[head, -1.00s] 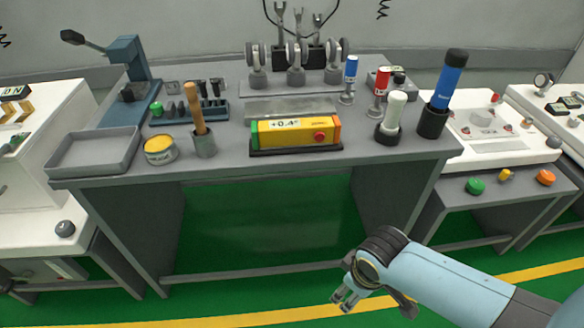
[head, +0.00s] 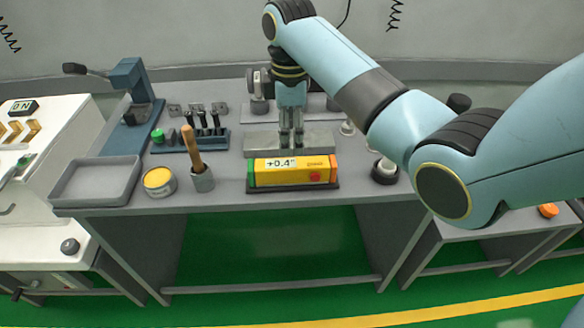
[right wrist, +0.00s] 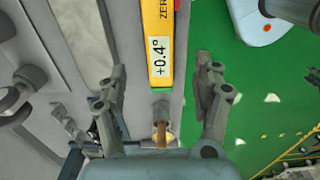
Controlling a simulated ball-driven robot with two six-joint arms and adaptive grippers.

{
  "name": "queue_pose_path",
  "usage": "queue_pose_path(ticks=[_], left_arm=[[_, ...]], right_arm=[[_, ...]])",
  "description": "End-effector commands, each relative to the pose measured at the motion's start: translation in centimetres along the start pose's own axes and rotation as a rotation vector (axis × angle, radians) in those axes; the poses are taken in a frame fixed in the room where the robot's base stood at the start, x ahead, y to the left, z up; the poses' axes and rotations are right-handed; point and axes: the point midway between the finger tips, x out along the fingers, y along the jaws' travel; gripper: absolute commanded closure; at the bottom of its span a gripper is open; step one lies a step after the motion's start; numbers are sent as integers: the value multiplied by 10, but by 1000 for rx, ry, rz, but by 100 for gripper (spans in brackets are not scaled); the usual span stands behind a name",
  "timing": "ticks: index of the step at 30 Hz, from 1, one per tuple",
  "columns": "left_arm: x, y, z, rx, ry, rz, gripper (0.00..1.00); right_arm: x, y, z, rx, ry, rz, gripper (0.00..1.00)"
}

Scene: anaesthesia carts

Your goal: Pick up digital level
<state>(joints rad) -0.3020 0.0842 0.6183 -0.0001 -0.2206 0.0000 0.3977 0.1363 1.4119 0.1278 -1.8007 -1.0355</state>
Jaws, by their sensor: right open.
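The digital level (head: 292,171) is a yellow bar with green and orange ends and a display reading +0.4°. It lies on a dark base near the front edge of the grey workbench. My right gripper (head: 291,140) points down above the bench, over or just behind the level in the head view. In the right wrist view its two fingers (right wrist: 160,88) are apart, with the level's green end and display (right wrist: 159,60) showing between and beyond them. The gripper is empty. My left gripper is not in view.
A grey tray (head: 97,182), a yellow tin (head: 159,182) and a wooden-handled tool in a cup (head: 202,179) stand left of the level. A metal block (head: 262,142) lies behind it. My right arm hides much of the bench's right side.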

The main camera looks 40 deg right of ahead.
Motion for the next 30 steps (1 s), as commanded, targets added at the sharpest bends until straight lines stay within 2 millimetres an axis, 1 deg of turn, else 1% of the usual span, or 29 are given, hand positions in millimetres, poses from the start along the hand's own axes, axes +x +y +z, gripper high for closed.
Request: queue_pose_path(ticks=[6,9,14,21,24,30], left_arm=[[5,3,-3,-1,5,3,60],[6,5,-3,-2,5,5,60],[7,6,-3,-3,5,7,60],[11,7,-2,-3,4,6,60],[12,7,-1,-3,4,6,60],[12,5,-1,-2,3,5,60]], right_arm=[[37,1,0,-10,-2,-8,33],[48,1,0,-9,-1,-6,33],[61,1,1,-8,-2,-6,33],[98,2,4,-9,-1,-6,33],[104,2,4,-9,0,-4,33],[104,2,4,-8,0,-3,33]])
